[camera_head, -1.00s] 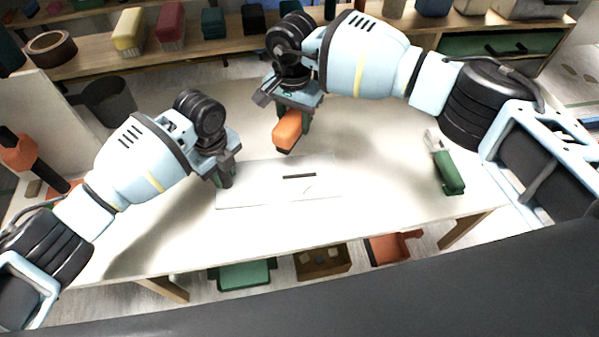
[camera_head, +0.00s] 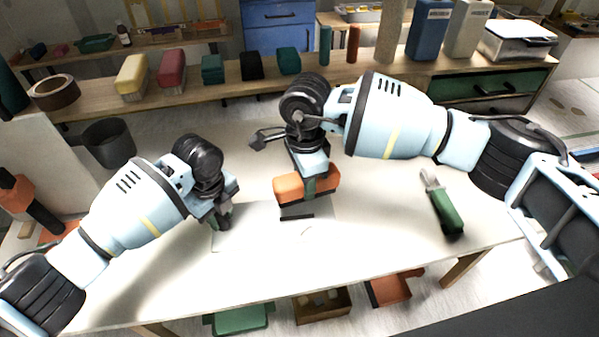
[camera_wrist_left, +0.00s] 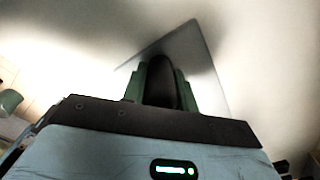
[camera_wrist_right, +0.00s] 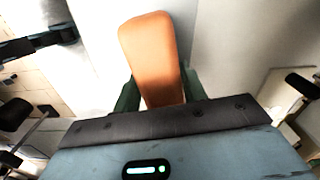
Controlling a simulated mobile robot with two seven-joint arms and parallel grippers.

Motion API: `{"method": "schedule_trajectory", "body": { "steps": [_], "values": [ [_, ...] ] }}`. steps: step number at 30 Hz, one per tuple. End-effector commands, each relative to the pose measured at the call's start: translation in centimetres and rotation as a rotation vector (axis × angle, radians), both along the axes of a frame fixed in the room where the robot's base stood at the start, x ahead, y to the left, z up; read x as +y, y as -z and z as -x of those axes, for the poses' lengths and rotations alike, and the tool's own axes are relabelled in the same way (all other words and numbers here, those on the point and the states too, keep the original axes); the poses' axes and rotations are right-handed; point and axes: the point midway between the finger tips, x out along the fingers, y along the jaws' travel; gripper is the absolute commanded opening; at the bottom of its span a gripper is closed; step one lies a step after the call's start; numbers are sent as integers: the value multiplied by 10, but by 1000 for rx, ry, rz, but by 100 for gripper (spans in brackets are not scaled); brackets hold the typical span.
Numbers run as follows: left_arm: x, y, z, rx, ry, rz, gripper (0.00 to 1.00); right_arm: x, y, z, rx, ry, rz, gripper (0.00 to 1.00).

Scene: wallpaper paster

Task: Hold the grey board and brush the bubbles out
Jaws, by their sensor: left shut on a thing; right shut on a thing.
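The grey board (camera_head: 262,236) is a thin, pale flat sheet on the white table, hard to tell from the tabletop in the head view. It shows with a clear corner in the left wrist view (camera_wrist_left: 203,72). My left gripper (camera_head: 222,220) is shut on its left end. My right gripper (camera_head: 313,190) is shut on an orange-handled brush (camera_head: 289,188), which also shows in the right wrist view (camera_wrist_right: 150,50). The brush lies crosswise over the board's middle to far part, its dark lower side close to a short dark bar; contact is unclear. A faint curved mark (camera_head: 306,232) is on the board.
A green-handled scraper (camera_head: 446,210) lies on the right of the table (camera_head: 380,230). A shelf behind holds a tape roll (camera_head: 54,92) and several coloured brushes. Bins stand below the front edge.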

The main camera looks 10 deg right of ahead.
Motion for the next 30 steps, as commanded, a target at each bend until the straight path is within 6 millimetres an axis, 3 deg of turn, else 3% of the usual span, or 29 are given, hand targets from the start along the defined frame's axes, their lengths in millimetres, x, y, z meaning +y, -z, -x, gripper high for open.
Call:
{"method": "schedule_trajectory", "body": {
  "steps": [17,30],
  "values": [
    [1,4,1,5,-1,-3,0,-1,4,3,0,34,0,18],
    [1,4,1,5,-1,-3,0,-1,47,3,2,34,0,18]
  ]
}}
